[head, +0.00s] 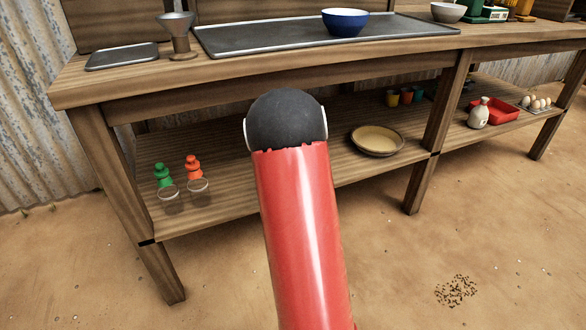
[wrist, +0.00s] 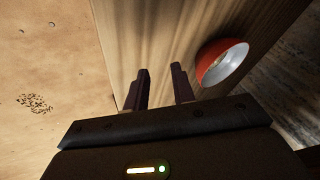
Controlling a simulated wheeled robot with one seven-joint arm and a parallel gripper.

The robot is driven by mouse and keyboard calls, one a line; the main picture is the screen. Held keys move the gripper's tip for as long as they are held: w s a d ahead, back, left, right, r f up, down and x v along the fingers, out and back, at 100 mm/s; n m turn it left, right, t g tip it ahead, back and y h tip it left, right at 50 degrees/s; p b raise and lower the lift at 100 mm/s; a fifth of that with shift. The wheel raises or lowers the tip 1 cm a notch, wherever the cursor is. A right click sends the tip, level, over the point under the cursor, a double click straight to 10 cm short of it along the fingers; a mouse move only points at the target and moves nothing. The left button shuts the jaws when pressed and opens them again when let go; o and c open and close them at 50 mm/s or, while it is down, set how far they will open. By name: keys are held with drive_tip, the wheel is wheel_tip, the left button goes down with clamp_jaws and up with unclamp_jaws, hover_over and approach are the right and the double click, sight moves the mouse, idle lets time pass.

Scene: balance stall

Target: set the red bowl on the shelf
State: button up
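The red bowl (wrist: 222,62) shows in the wrist view, right of the fingertips, against a wooden surface. Its pale inside faces the lower right of that picture. It is not visible in the head view. My gripper (wrist: 160,67) is open, with an empty gap between its two dark fingers. The bowl is apart from the fingers. In the head view my red arm hides the gripper and part of the lower shelf (head: 335,170). I cannot tell from these views which board the bowl is on.
On the lower shelf are green (head: 162,175) and orange (head: 193,167) figures, glasses (head: 198,188), a shallow dish (head: 377,139), small cups (head: 405,96), a bottle (head: 479,113) and a red tray (head: 508,117). A blue bowl (head: 345,22) stands on the counter's metal tray (head: 250,40). A table leg (head: 437,130) divides the shelf.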

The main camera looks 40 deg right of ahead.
drive_tip(key=s+a+r+n+y, duration=0.1)
drive_tip(key=s+a+r+n, duration=0.25)
drive_tip(key=a, duration=0.35)
drive_tip(key=s+a+r+n+t+y, duration=0.1)
drive_tip(key=s+a+r+n, duration=0.15)
drive_tip(key=a+r, duration=0.35)
drive_tip(key=s+a+r+n+y, duration=0.15)
drive_tip(key=s+a+r, duration=0.25)
drive_tip(key=a, duration=0.4)
drive_tip(key=s+a+n, duration=0.5)
drive_tip(key=s+a, duration=0.1)
drive_tip(key=s, duration=0.3)
drive_tip(key=s+a+r+n, duration=0.1)
drive_tip(key=s+a+n, duration=0.3)
drive_tip(key=s, duration=0.6)
drive_tip(key=shift+s+a+n, duration=0.2)
drive_tip(key=shift+a+n, duration=0.15)
drive_tip(key=shift+a, duration=0.9)
drive_tip(key=shift+y, duration=0.25)
wheel_tip(320, 180, up, 10)
drive_tip(key=p, duration=0.9)
drive_tip(key=shift+f+p, duration=0.15)
drive_tip(key=shift+p, duration=0.15)
